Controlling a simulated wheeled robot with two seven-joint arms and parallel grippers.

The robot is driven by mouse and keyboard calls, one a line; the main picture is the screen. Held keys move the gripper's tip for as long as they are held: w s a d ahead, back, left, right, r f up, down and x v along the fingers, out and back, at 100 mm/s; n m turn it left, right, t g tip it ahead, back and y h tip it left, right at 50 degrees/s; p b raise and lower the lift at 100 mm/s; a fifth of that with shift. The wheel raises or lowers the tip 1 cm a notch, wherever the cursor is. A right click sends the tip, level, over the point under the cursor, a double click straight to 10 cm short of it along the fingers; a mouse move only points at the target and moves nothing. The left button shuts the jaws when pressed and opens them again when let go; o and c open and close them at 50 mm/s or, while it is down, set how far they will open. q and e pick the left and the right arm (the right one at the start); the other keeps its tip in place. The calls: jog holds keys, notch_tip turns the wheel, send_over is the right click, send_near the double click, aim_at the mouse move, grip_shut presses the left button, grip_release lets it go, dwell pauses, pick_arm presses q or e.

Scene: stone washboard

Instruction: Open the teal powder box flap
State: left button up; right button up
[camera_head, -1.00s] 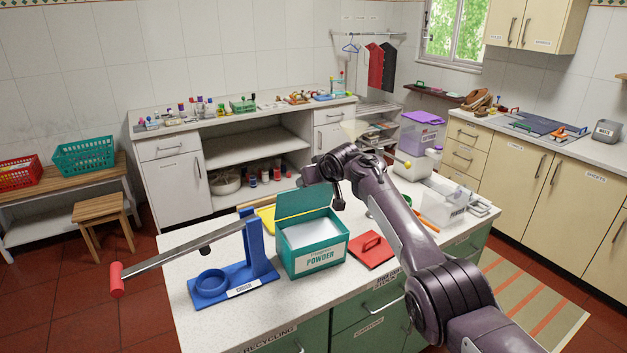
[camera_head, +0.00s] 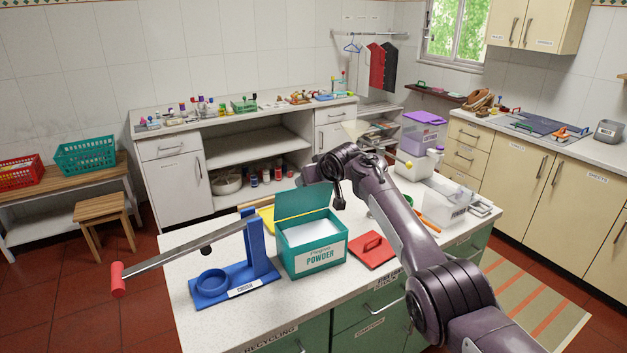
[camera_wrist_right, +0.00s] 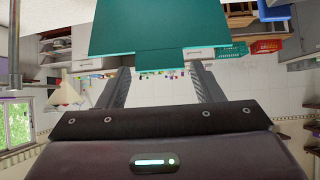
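The teal powder box (camera_head: 313,257) stands on the white worktop with a "POWDER" label on its front. Its teal flap (camera_head: 303,200) is raised at the back, and white contents show inside. My right gripper (camera_head: 338,193) is at the flap's right end, partly hidden by my own arm. In the right wrist view, the teal panel (camera_wrist_right: 160,28) lies just beyond my right gripper (camera_wrist_right: 160,75), whose two fingers are spread apart with nothing between them. I cannot tell whether they touch the flap. My left gripper is not in view.
The blue press (camera_head: 235,285) with its long lever (camera_head: 165,262) stands left of the box. A red lid-like plate with a handle (camera_head: 373,250) lies to its right. A clear bin (camera_head: 445,207) and an orange stick (camera_head: 429,224) are farther right.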

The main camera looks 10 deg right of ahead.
jog(key=o, duration=0.3)
jog(key=shift+s, duration=0.2)
jog(key=b+v, duration=0.3)
jog(key=v, duration=0.4)
jog(key=shift+s+r, duration=0.3)
jog(key=shift+c, duration=0.2)
